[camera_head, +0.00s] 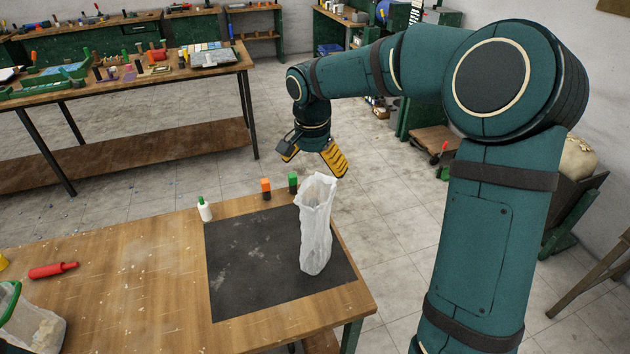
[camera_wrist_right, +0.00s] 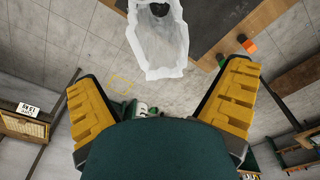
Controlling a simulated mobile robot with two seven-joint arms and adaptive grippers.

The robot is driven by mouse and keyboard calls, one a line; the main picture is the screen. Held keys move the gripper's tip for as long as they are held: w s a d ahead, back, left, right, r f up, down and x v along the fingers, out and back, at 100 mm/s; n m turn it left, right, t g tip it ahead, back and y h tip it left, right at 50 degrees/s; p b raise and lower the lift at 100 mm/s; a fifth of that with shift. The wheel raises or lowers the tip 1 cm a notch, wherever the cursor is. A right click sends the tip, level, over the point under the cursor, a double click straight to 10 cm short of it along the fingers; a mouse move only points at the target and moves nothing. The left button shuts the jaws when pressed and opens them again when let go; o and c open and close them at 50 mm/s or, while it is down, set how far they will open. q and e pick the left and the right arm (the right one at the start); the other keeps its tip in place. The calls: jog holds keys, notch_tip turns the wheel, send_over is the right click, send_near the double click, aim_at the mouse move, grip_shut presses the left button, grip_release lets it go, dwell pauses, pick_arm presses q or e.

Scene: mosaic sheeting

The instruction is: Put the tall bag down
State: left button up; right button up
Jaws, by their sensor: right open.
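The tall bag (camera_head: 316,225) is white and translucent. It stands upright on the right part of a dark mat (camera_head: 240,270) on the wooden table, with its top open. My right gripper (camera_head: 318,164) is open and empty, above and behind the bag in the head view, apart from it. In the right wrist view the bag (camera_wrist_right: 157,40) shows at the top, beyond the spread yellow fingers of the gripper (camera_wrist_right: 165,100). A dark round thing shows in the bag's mouth there; I cannot tell what it is. My left gripper is in neither view.
A white bottle (camera_head: 204,210) and two small orange and green bottles (camera_head: 266,189) stand at the mat's far edge. A red tool (camera_head: 52,270) and a green-rimmed container (camera_head: 30,320) are at left. The table between is clear. A cluttered bench (camera_head: 130,80) stands behind.

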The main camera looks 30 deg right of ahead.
notch_tip(320, 180, up, 4)
jog(key=shift+s+a, duration=0.1)
jog(key=shift+f, duration=0.1)
dwell(0.6)
